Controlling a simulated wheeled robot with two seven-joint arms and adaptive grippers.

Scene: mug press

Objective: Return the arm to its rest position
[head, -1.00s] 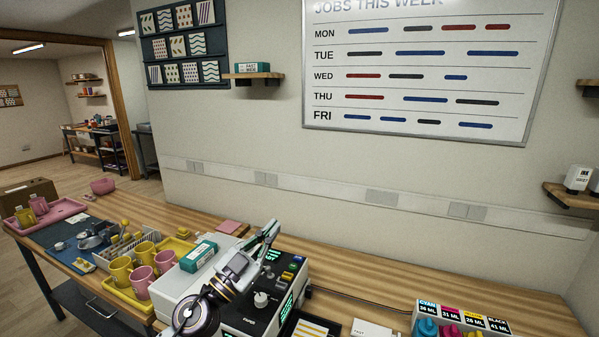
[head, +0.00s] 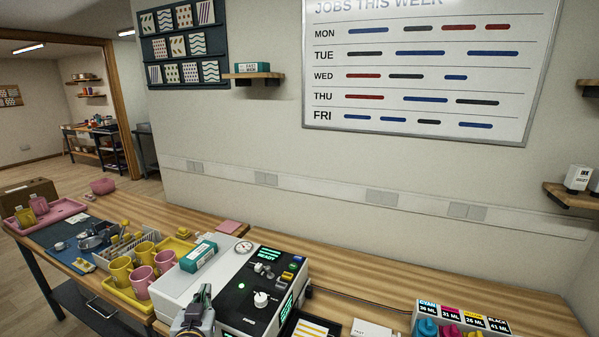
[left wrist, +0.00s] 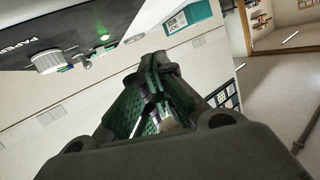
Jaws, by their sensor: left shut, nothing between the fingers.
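My left gripper (head: 205,297) shows at the bottom of the head view, in front of the white and black press (head: 238,290). Its fingers are together with nothing between them. In the left wrist view the green-lined fingers (left wrist: 155,95) are closed, and the press's black panel (left wrist: 80,25) with its knob shows at the upper left. My right gripper is in neither view.
A teal box (head: 198,256) lies on the press. Yellow and pink mugs (head: 142,280) stand in a yellow tray to the left. Ink bottles (head: 450,328) stand at the lower right. The bench (head: 365,285) is bare behind the press's right side.

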